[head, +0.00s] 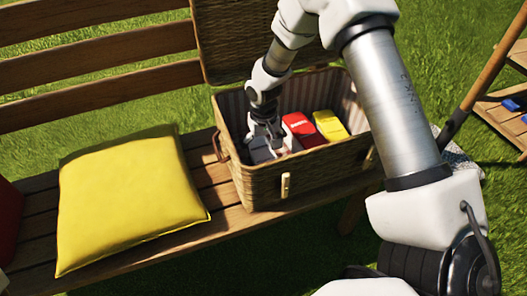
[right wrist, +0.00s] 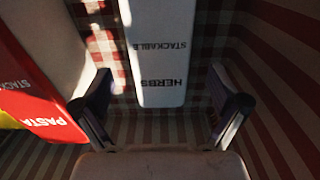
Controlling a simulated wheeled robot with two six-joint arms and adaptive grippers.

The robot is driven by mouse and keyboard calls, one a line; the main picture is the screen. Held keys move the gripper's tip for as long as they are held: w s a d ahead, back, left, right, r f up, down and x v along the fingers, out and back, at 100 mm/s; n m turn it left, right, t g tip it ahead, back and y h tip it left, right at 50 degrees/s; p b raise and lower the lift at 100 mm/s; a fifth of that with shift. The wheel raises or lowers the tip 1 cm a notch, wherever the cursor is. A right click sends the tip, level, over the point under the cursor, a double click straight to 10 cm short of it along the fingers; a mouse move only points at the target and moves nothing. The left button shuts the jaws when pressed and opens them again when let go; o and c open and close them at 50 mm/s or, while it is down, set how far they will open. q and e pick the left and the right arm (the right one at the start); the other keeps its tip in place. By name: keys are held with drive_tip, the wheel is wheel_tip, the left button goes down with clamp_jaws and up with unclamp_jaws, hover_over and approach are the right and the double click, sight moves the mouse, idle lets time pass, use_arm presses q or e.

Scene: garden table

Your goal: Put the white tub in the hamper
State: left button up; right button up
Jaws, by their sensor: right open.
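The white tub (right wrist: 158,55), lettered HERBS and STACKABLE, is down inside the wicker hamper (head: 262,187), on its red-and-white checked lining. My right gripper (head: 264,133) reaches down into the hamper from above. In the right wrist view its two fingers (right wrist: 162,108) are spread apart with nothing between the tips, and the tub lies just beyond them, apart from both. In the head view my gripper partly covers the pale tub (head: 260,153). My left gripper is not in view.
A red tub (head: 303,130) lettered PASTA and a yellow tub (head: 331,126) are also in the hamper, right of my gripper. The hamper's lid (head: 235,50) stands open behind. A yellow cushion (head: 125,195) lies on the wooden bench, left of the hamper.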

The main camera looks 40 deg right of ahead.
sight(264, 156)
wheel_tip(264, 156, up, 9)
drive_tip(key=p, duration=0.2)
drive_tip(key=shift+f, duration=0.2)
idle(0.9)
